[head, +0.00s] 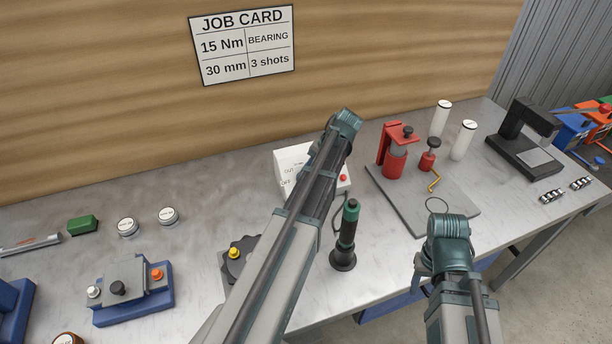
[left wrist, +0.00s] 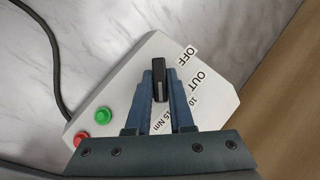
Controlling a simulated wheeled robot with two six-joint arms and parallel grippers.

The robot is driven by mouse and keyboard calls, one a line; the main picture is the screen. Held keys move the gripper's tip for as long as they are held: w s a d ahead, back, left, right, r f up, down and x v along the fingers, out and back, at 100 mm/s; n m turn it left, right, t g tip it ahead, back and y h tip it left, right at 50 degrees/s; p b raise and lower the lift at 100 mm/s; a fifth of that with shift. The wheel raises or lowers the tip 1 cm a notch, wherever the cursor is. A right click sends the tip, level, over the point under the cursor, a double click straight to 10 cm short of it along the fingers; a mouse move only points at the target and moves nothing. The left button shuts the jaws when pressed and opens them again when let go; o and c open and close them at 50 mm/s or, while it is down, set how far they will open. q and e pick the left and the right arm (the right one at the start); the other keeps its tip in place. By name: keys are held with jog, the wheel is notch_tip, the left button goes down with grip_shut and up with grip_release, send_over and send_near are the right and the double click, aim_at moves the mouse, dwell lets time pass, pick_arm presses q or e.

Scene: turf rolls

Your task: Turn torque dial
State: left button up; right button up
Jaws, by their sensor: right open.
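The torque dial (left wrist: 158,80) is a black bar-shaped knob on a white control box (head: 292,160), which also shows in the left wrist view (left wrist: 120,85). Labels OFF, OUT, 10 and 15 Nm run around it. One end of the knob lies near the 15 Nm label; I cannot tell which end is the pointer. My left gripper (left wrist: 162,82) has its blue fingers on either side of the knob, seemingly touching it. My left arm hides the dial and gripper in the head view. My right gripper (head: 423,264) is open, low at the right, far from the box, and mostly hidden.
The box has a green button (left wrist: 103,115) and a red button (left wrist: 81,138). A dark driver (head: 347,235) stands upright close to my left arm. A red press (head: 396,155) stands on a grey plate to the right. A job card (head: 243,45) on the wall reads 15 Nm.

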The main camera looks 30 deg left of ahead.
pick_arm(q)
jog(key=o, duration=0.4)
jog(key=shift+r, duration=0.1)
jog(key=p+v, duration=1.2)
jog(key=v, duration=0.1)
jog(key=shift+d+r, duration=0.2)
jog(key=shift+r, duration=0.05)
